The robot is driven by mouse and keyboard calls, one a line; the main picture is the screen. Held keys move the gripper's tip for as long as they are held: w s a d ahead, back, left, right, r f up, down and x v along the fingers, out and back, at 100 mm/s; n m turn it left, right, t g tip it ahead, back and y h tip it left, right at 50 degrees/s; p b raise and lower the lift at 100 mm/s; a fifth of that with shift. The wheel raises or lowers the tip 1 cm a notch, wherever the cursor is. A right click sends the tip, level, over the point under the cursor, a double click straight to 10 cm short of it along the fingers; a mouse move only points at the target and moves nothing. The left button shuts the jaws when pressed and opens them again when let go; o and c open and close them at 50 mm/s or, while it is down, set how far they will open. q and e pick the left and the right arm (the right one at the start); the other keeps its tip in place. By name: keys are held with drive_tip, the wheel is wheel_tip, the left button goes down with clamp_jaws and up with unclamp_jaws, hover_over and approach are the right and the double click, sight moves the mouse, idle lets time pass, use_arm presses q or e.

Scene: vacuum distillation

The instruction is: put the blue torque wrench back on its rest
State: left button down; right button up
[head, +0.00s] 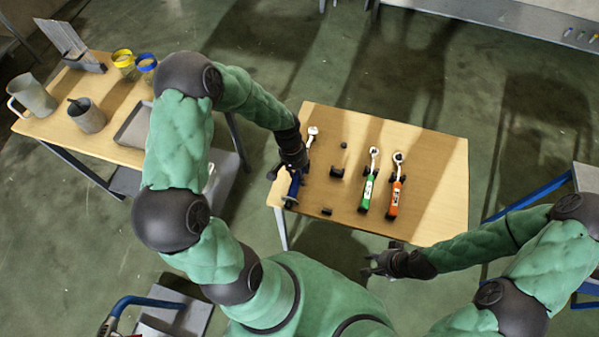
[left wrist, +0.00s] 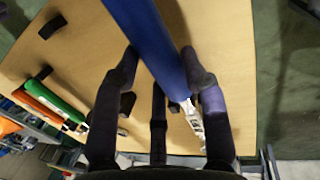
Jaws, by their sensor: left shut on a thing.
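The blue torque wrench (head: 294,187) is at the left end of the wooden table, its silver head (head: 312,132) pointing to the far side. My left gripper (head: 291,170) is shut on its blue handle, which also shows between the fingers in the left wrist view (left wrist: 150,45). The small black rest pieces (head: 336,171) stand bare to the right of the wrench, between it and the green wrench. Whether the held wrench touches the table is unclear. My right gripper (head: 383,262) is empty and looks open, off the table's front edge.
A green wrench (head: 368,183) and an orange wrench (head: 396,186) lie on black supports further right. The table's right end (head: 440,190) is clear. A side table (head: 105,145) at left holds a jug (head: 36,97), a mug and jars.

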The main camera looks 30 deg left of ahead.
use_arm(q)
drive_tip(key=c, duration=0.6)
unclamp_jaws()
drive_tip(key=shift+s, duration=0.1)
drive_tip(key=v, duration=1.2)
